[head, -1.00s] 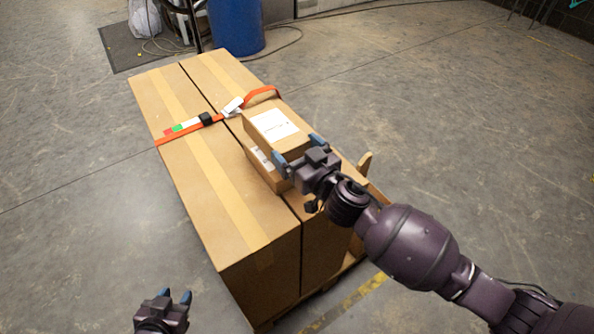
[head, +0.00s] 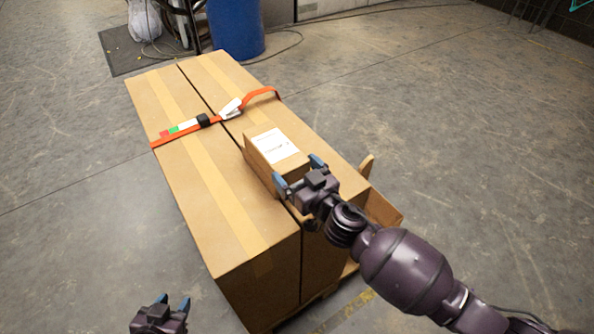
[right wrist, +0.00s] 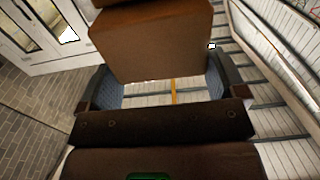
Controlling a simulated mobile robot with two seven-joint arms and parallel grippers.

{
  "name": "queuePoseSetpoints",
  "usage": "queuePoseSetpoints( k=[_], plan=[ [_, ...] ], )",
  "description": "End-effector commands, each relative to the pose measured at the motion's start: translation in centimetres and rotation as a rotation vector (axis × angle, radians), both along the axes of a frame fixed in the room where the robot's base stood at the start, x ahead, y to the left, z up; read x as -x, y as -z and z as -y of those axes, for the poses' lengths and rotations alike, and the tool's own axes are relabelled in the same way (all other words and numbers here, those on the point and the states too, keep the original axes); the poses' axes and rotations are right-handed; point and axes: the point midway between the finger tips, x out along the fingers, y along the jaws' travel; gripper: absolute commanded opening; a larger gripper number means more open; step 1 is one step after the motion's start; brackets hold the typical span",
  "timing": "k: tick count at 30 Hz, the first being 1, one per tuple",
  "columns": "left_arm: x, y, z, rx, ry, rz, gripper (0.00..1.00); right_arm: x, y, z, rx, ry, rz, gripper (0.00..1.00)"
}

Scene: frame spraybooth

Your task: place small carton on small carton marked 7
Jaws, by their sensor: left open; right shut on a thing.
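A small brown carton with a white label (head: 277,146) is held by my right gripper (head: 299,171), whose blue fingertips sit on either side of its near end. The held carton also shows in the right wrist view (right wrist: 155,45), between the two finger pads. It is low over the large strapped cartons and looks roughly level. The second small carton is hidden, or cannot be told apart, below the held one; no mark 7 is readable. My left gripper (head: 172,304) is open and empty at the bottom left, away from the cartons.
Two tall brown cartons (head: 195,165) stand side by side on a pallet, with an orange strap (head: 185,130) and its buckle across their tops, just beyond the small carton. A blue barrel (head: 236,28) stands behind.

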Motion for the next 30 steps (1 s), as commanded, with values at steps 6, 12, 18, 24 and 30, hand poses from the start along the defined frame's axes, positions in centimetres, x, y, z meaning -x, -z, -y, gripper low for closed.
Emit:
queuePoseSetpoints(
  k=[6, 12, 18, 24, 30],
  plan=[
    [0.1, 0.3, 0.0, 0.0, -0.001, -0.006, 0.43, 0.0, 0.2, 0.0, -0.001, 0.0, -0.001, 1.0],
    [0.1, 0.2, 0.0, 0.0, 0.0, -0.005, 0.43, 0.0, 0.1, 0.0, 0.0, 0.0, 0.0, 1.0],
    [0.2, 0.2, -0.1, -0.001, -0.001, -0.008, 0.43, 1.2, 0.0, 0.9, -0.001, 0.001, -0.005, 1.0],
    [0.3, 0.1, -0.1, -0.001, -0.001, -0.008, 0.43, 4.1, 0.1, 3.0, -0.001, 0.001, -0.005, 1.0],
    [0.3, 0.1, -0.1, -0.001, -0.001, -0.007, 0.43, 6.9, 0.0, 5.0, -0.001, 0.001, -0.003, 1.0]
  ],
)
